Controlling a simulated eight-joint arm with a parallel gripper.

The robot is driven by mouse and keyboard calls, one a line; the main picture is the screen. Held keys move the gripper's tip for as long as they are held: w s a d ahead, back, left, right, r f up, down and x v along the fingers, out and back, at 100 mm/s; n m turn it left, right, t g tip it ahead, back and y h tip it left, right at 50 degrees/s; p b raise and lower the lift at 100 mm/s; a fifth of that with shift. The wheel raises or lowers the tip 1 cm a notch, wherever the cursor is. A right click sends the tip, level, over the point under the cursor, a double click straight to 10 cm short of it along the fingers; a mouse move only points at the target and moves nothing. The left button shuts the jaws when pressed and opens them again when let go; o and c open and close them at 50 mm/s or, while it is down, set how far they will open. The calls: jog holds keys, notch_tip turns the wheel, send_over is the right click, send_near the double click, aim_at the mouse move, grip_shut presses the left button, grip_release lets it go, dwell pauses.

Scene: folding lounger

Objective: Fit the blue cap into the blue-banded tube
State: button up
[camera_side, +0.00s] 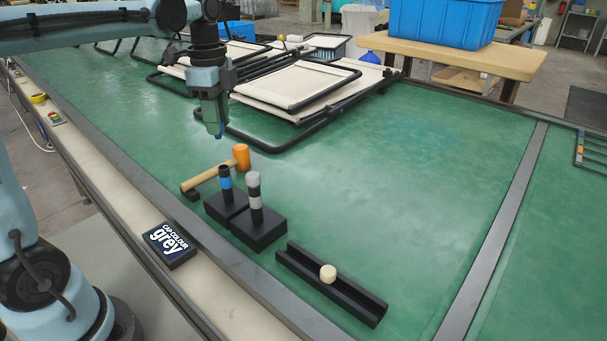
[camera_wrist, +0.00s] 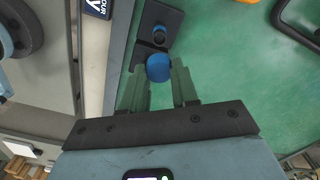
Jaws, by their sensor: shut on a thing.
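My gripper (camera_side: 216,132) is shut on the blue cap (camera_wrist: 159,67), which shows between the fingertips in the wrist view; only a small blue bit shows under the fingers in the side view. The blue-banded tube (camera_side: 226,183) stands upright on a black base, with a dark top and a blue band. My gripper is above it and a little to its left in the side view, with clear space between. In the wrist view a dark round tube top (camera_wrist: 159,34) shows just beyond the cap.
A grey-banded tube (camera_side: 256,202) with a grey top stands close beside. A mallet (camera_side: 212,177) lies behind. A black channel (camera_side: 345,298) holds a cream cap (camera_side: 328,273). A sign (camera_side: 169,245) reads "CAP COLOUR grey".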

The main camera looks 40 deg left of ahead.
aim_at(220, 138)
jog(key=shift+f, duration=0.15)
jog(key=shift+f, duration=2.75)
jog(key=shift+f, duration=1.05)
dwell(0.8)
jog(key=o, duration=1.1)
jog(key=shift+r, duration=0.1)
notch_tip(220, 138, up, 12)
jog(key=shift+f, duration=0.1)
